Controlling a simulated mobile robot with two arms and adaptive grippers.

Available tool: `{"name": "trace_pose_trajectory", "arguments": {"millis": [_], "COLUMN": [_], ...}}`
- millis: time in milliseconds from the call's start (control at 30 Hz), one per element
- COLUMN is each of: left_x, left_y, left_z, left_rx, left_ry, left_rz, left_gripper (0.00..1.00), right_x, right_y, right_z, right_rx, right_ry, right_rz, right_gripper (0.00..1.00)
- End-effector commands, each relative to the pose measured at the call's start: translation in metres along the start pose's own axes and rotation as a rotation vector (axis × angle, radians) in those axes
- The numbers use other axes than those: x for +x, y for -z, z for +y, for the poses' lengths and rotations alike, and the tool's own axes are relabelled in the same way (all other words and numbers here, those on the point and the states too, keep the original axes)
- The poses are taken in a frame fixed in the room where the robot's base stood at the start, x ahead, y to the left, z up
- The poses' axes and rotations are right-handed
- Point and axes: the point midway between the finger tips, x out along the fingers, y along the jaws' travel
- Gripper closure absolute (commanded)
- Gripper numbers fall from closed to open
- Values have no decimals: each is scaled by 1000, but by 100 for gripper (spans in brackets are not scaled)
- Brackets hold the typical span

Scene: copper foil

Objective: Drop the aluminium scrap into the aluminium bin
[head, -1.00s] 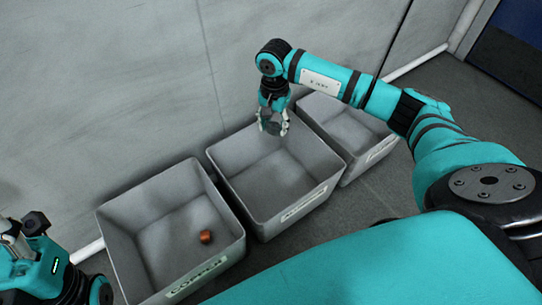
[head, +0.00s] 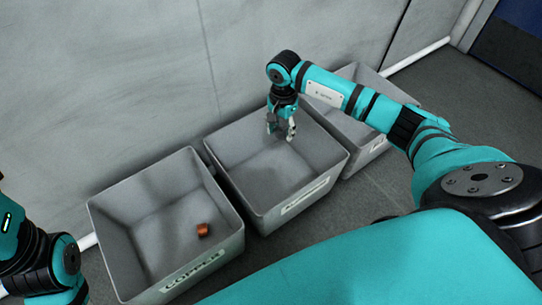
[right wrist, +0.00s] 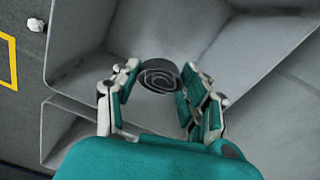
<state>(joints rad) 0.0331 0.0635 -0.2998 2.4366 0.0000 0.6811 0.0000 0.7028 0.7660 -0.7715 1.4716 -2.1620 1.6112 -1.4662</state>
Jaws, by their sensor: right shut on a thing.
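My right gripper (head: 281,132) is over the middle grey bin (head: 262,178), pointing down, near its back right part. In the right wrist view the gripper (right wrist: 160,100) is shut on a grey coiled roll, the aluminium scrap (right wrist: 158,76), with the bin's grey walls beyond it. In the head view the scrap is hard to make out between the fingers. The middle bin's front label is too blurred to read. Only part of my left arm shows at the left edge; its gripper is out of view.
The left bin (head: 130,225) is labelled COPPER and holds a small copper piece (head: 203,230). A third grey bin (head: 360,88) stands to the right, partly behind my right arm. A wall runs behind the bins. A small white object (right wrist: 36,25) lies on the floor.

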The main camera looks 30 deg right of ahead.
Motion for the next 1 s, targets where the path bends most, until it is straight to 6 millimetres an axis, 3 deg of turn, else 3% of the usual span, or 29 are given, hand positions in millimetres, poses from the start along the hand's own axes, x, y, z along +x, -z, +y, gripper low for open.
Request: {"name": "trace_pose_trajectory", "arguments": {"millis": [100,133,333,667,767,1000], "left_x": [0,0,0,0,0,0], "left_y": [0,0,0,0,0,0], "left_z": [0,0,0,0,0,0], "left_rx": [0,0,0,0,0,0], "left_ry": [0,0,0,1,1,1], "left_rz": [0,0,0,-2,-2,-1], "left_gripper": [60,60,60,60,60,60], "right_x": [0,0,0,-4,-16,-66], "right_y": [0,0,0,0,1,1], "right_z": [0,0,0,0,-1,-1], "right_rx": [0,0,0,-1,-1,-1], "right_ry": [0,0,0,1,4,5], "right_rz": [0,0,0,0,1,3], "right_gripper": [71,55,29,29,29,29]}}
